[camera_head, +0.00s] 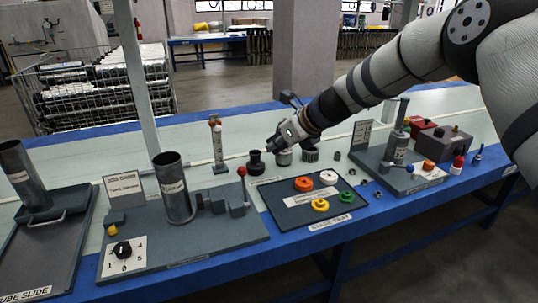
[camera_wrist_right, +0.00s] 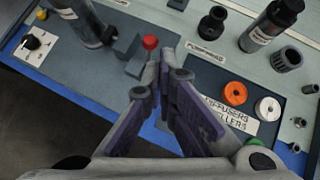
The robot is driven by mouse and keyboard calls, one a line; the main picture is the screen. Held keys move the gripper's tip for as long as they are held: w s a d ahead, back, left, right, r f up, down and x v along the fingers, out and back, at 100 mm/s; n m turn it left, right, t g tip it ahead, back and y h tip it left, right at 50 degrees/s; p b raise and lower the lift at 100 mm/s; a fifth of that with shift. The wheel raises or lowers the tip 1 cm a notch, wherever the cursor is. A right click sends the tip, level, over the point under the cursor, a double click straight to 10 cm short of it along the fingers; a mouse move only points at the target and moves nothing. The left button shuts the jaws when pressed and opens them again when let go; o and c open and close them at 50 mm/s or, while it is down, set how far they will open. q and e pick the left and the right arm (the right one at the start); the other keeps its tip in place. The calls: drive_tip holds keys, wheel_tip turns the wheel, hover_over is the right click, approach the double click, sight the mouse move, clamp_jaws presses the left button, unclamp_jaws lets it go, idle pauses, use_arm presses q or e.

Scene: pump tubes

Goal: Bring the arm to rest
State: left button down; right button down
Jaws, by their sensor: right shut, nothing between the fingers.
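My right arm reaches in from the upper right of the head view. My right gripper (camera_head: 273,146) is above the bench, behind the dark tray (camera_head: 290,216) and close to a black cup-shaped part (camera_head: 256,162). In the right wrist view the gripper's purple-sided fingers (camera_wrist_right: 168,68) are together, with nothing held between them. Below and beyond them are a red knob (camera_wrist_right: 150,42), an orange ring (camera_wrist_right: 235,94) and a white ring (camera_wrist_right: 268,108). Whether the fingertips touch anything is not clear. My left gripper is not in view.
On the bench stand a grey cylinder (camera_head: 172,185) on a base plate at left, a tube slide (camera_head: 20,172) at far left, and a thin upright tube (camera_head: 217,140). A station with a grey cylinder (camera_head: 397,147) stands at right, under my arm. The rear bench strip is mostly clear.

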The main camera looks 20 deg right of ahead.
idle(0.4)
drive_tip(key=s+d+f+n+g+h, duration=0.2)
drive_tip(key=s+f+n+g+h, duration=0.3)
drive_tip(key=s+f+n, duration=1.3)
drive_tip(key=s+f+n+g, duration=0.2)
drive_tip(key=s+f+n, duration=0.1)
drive_tip(key=s, duration=1)
drive_tip(key=s+a+f+n+g, duration=0.1)
drive_tip(key=s+n, duration=0.4)
drive_tip(key=s, duration=0.8)
drive_tip(key=s+f+n+g, duration=0.2)
drive_tip(key=s+f+n, duration=0.2)
drive_tip(key=s, duration=0.9)
wheel_tip(320, 180, down, 2)
drive_tip(key=shift+s+a+f+g+y+p, duration=0.1)
drive_tip(key=shift+s+a+g+y+p, duration=0.25)
drive_tip(key=shift+a+g+y+p, duration=0.1)
